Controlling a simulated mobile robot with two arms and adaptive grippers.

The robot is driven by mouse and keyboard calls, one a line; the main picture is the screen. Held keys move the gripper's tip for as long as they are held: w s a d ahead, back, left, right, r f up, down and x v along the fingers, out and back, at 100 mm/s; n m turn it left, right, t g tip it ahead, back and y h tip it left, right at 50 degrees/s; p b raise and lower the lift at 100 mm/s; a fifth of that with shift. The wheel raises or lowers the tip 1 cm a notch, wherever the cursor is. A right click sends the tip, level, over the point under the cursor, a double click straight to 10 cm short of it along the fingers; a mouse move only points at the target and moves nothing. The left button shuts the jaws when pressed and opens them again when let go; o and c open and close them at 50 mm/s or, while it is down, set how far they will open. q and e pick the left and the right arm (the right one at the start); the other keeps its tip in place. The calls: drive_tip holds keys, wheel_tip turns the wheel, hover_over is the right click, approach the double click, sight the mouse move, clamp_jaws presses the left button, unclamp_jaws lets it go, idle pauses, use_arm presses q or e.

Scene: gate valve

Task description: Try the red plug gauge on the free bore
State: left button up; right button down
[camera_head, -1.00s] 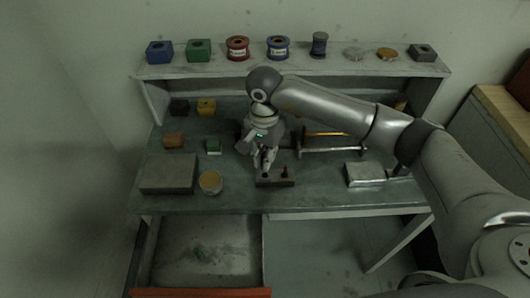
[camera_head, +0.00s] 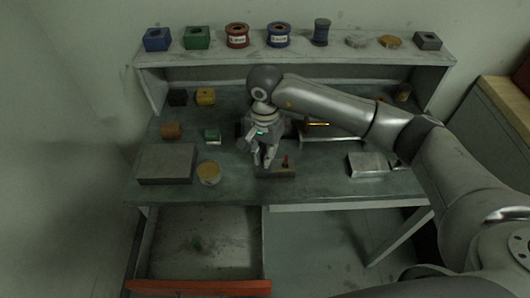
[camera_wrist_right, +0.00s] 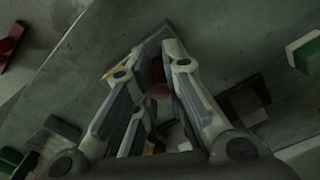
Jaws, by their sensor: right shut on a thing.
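My right gripper (camera_head: 265,160) is over the left part of a small dark block (camera_head: 283,173) near the front of the bench. It is shut on a small reddish-brown piece (camera_wrist_right: 158,90), seen between its fingers in the right wrist view, which I take for the red plug gauge. Its lower end is hidden, so I cannot tell whether it is in the bore below. A red peg (camera_head: 285,161) stands upright in the block's right part, beside the gripper and apart from it. The left gripper is not in view.
A round yellow-topped tin (camera_head: 209,173) and a grey box (camera_head: 166,163) stand left of the block. A silver box (camera_head: 367,165) lies to the right. Several blocks and spools line the back shelf (camera_head: 300,59). An open drawer (camera_head: 205,245) projects below the bench.

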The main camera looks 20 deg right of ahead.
sight(265, 151)
drive_tip(key=shift+b, duration=0.8)
idle(0.9)
drive_tip(key=shift+f+b, duration=0.3)
drive_tip(key=shift+f, duration=0.05)
idle(1.5)
drive_tip(key=shift+r+p, duration=0.9)
drive_tip(key=shift+r, duration=2.2)
